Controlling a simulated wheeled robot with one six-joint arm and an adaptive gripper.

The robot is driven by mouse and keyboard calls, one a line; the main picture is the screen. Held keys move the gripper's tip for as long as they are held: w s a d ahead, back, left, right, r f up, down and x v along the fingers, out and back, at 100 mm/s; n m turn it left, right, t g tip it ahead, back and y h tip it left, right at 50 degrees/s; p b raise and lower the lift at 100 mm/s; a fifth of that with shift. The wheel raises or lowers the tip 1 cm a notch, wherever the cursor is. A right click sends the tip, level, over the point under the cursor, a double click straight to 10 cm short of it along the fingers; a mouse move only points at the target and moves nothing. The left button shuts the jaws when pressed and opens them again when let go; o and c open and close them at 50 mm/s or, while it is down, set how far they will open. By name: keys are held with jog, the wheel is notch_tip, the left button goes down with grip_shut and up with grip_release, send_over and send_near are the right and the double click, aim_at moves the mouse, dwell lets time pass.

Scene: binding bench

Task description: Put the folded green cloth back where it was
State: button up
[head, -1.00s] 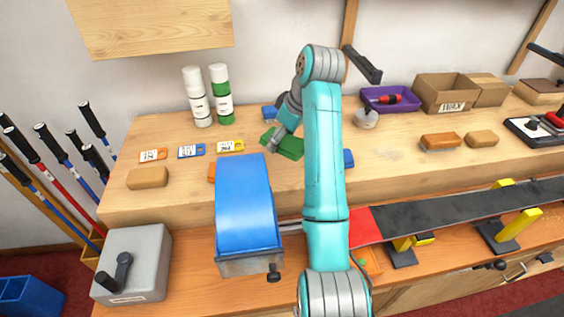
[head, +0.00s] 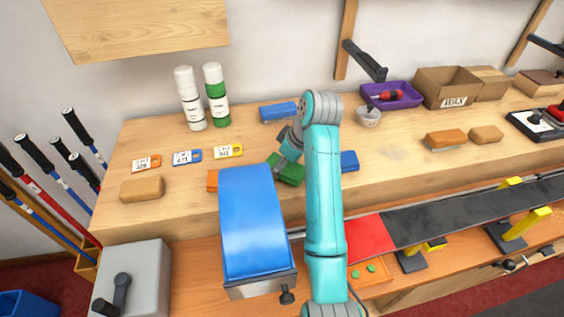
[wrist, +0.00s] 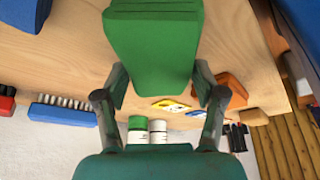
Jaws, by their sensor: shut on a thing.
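The folded green cloth (head: 290,171) is in the head view over the middle of the wooden bench top, partly hidden by my gripper. In the wrist view the green cloth (wrist: 155,45) fills the upper middle, between the two fingers. My gripper (head: 280,165) is shut on it; the fingers (wrist: 160,88) lie along its two sides in the wrist view. I cannot tell whether the cloth touches the bench top or hangs just above it.
Bottles (head: 216,95) and price-like tags (head: 228,151) are further left.

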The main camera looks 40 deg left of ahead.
jog(key=shift+f, duration=0.2)
jog(key=shift+f, duration=0.1)
jog(key=o, duration=1.1)
